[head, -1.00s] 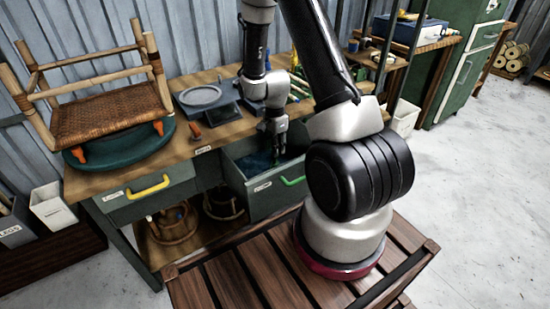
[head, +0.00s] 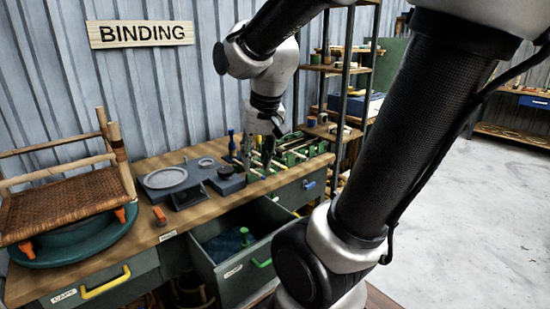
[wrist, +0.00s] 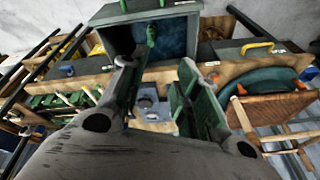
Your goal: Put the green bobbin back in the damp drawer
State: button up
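The green bobbin (head: 244,236) stands in the open damp drawer (head: 222,272), toward its right side, on a dark blue lining. It also shows in the wrist view (wrist: 151,35). The drawer (wrist: 116,38) is pulled out, with a green handle on its front. My gripper (head: 263,162) is above the bench, behind the drawer and apart from the bobbin, its fingers pointing down. In the wrist view my gripper (wrist: 156,75) has its two fingers spread, with nothing between them.
A grey stand with a round plate (head: 166,178) sits on the bench (head: 140,240), left of my gripper. A green rack (head: 300,148) with sticks is close on the right. A woven stool (head: 65,205) rests on a green disc at left. A shelf post stands at right.

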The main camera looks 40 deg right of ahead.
jog(key=s+r+n+t, duration=0.1)
jog(key=s+r+n, duration=0.2)
jog(key=s, duration=0.5)
jog(key=shift+a+n, duration=0.4)
jog(key=shift+n, duration=0.3)
dwell(0.3)
